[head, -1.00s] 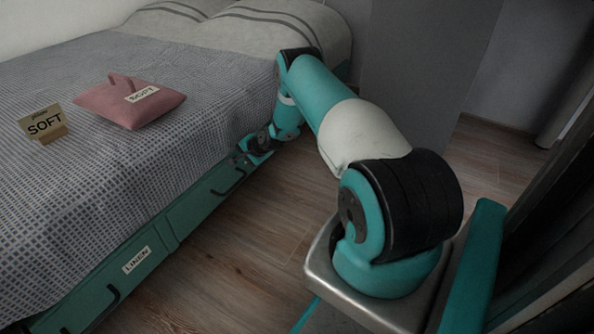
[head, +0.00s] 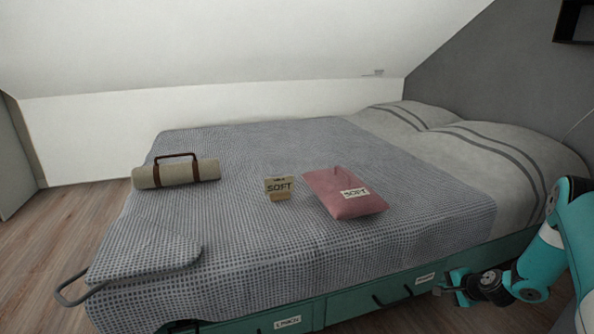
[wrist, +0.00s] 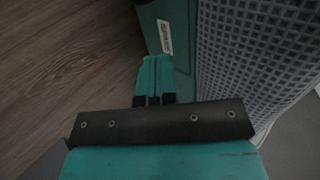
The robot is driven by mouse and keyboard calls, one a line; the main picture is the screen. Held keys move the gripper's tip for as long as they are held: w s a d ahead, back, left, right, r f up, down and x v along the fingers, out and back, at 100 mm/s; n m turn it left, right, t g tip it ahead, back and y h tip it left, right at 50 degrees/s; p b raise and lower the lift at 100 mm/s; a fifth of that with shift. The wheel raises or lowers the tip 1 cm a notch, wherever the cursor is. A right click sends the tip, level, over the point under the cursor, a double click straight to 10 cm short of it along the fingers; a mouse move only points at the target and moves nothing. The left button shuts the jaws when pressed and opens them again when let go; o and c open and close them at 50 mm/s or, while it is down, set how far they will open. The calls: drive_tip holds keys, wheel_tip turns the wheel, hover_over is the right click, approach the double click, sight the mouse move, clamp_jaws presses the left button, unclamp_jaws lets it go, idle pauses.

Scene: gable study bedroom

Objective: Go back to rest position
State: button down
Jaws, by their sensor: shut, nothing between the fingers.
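My gripper (head: 451,289) is at the lower right of the head view, low beside the bed's drawer front. In the wrist view, my gripper (wrist: 155,68) has its teal fingers together with nothing between them. It is close to the teal bed side (wrist: 167,30) and the hanging grey blanket (wrist: 262,50). I cannot tell whether it touches the drawer front. My arm reaches in from the right edge of the head view.
Drawers (head: 370,300) with dark handles line the bed's near side. Wooden floor (head: 75,215) is free at the left.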

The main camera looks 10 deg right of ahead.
drive_tip(key=w+a+r+n+g+y+p, duration=0.1)
drive_tip(key=w+a+r+n, duration=0.15)
drive_tip(key=a+r, duration=0.45)
drive_tip(key=w+a+r+n+g+y+p, duration=0.15)
drive_tip(key=a+r+n, duration=0.3)
drive_tip(key=r, duration=0.45)
drive_tip(key=s+a+r+n+g+y+p, duration=0.1)
drive_tip(key=s+a+r+n, duration=0.25)
drive_tip(key=a+r, duration=0.6)
drive_tip(key=s+a+r+n+g+y+p, duration=0.1)
drive_tip(key=s+a+r+n+g, duration=0.2)
drive_tip(key=a+r, duration=0.65)
drive_tip(key=s+a+r+n+g+h+p, duration=0.1)
drive_tip(key=s+a+r+n, duration=0.25)
drive_tip(key=s, duration=0.55)
drive_tip(key=s+a+r+n+g+p, duration=0.1)
drive_tip(key=s+a+r+n, duration=0.25)
drive_tip(key=s, duration=0.55)
drive_tip(key=s+a+r+n+g+h+p, duration=0.1)
drive_tip(key=s+a+r+n, duration=0.3)
drive_tip(key=s, duration=0.5)
wheel_tip(320, 180, up, 39)
drive_tip(key=p, duration=3.8)
drive_tip(key=shift+d+f+m, duration=0.2)
drive_tip(key=shift+d+m, duration=0.25)
drive_tip(key=shift+y, duration=0.25)
